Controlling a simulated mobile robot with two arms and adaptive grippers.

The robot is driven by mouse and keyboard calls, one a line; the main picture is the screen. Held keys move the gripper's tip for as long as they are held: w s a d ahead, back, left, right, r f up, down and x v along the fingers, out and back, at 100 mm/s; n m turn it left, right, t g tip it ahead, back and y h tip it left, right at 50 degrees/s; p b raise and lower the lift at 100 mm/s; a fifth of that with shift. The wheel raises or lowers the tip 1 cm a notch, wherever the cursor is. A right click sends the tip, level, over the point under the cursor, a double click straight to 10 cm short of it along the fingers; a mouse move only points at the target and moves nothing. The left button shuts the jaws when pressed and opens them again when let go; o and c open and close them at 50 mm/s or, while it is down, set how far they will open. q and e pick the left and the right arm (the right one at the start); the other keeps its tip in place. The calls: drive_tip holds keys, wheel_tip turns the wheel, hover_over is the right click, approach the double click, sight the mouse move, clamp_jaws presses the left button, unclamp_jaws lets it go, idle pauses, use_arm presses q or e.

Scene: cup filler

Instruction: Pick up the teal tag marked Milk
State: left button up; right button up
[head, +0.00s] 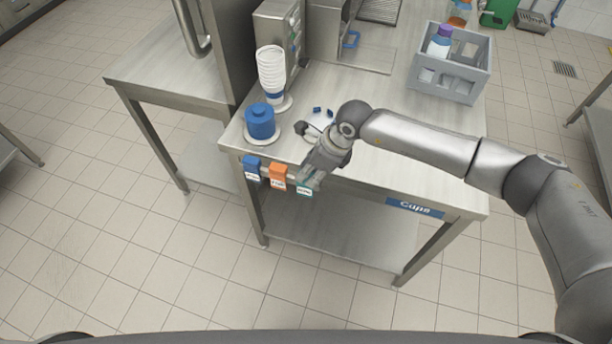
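The teal tag (305,191) hangs on the front edge of the steel table, at the right end of a row of three tags. Its white label is too small to read. My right gripper (310,179) is pointed down at the teal tag from above, with its fingertips at or right beside the tag's top. The fingers partly cover the tag, and I cannot tell whether they are closed on it. An orange tag (278,176) and a blue tag (251,168) hang to its left. My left gripper is not in view.
On the steel table (400,180) stand a blue canister (260,121), a stack of white cups (271,72) and a grey crate (450,73) with bottles. A blue "Cups" label (415,207) is on the front edge. The floor in front is clear.

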drive_tip(key=shift+x, duration=1.25)
drive_tip(key=shift+c, duration=0.2)
drive_tip(key=c, duration=0.4)
drive_tip(key=shift+c, duration=0.2)
